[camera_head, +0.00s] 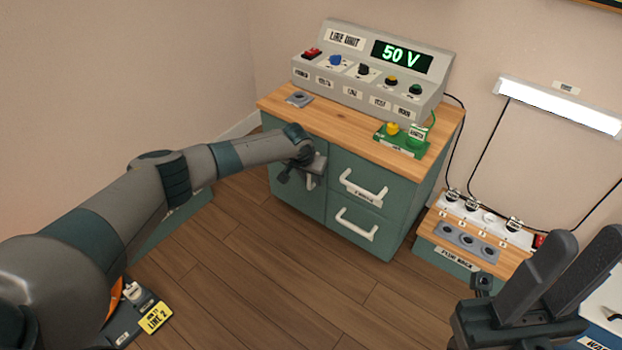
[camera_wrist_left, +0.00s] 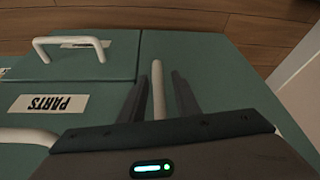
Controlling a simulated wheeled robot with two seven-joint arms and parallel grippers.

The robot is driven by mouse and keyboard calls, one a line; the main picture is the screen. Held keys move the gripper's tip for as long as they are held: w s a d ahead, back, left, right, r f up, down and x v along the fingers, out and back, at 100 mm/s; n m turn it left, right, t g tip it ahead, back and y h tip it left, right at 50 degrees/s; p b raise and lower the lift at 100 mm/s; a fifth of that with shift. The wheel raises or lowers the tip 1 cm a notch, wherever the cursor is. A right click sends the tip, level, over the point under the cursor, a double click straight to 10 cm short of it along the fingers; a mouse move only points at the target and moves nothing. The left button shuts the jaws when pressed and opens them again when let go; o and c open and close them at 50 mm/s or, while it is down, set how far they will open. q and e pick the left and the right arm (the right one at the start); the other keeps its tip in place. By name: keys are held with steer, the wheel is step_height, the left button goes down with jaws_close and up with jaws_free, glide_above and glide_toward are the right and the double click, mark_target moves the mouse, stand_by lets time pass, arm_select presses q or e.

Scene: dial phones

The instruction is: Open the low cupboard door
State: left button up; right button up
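The low cupboard door (camera_head: 296,199) is the green left front of the wooden-topped cabinet. It looks closed, flush with the drawers beside it. Its white upright handle (camera_wrist_left: 158,90) shows in the left wrist view, standing between my left gripper's two dark fingers (camera_wrist_left: 159,93). A gap shows on each side of the handle, so the fingers are open around it. In the head view my left gripper (camera_head: 307,170) is at the door's upper part and hides most of the handle. My right gripper (camera_head: 580,245) is open and empty at the lower right, far from the door.
Two drawers with white handles (camera_head: 364,188) sit right of the door. The line unit (camera_head: 375,75) and a green board (camera_head: 402,146) stand on the cabinet top. A plug rack (camera_head: 470,262) stands at right. Wooden floor (camera_head: 262,262) before the cabinet is clear.

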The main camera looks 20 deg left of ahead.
arm_select(q)
steer(key=shift+c, duration=0.3)
jaws_close()
steer(key=shift+s+a, duration=0.1)
steer(key=shift+a, duration=0.05)
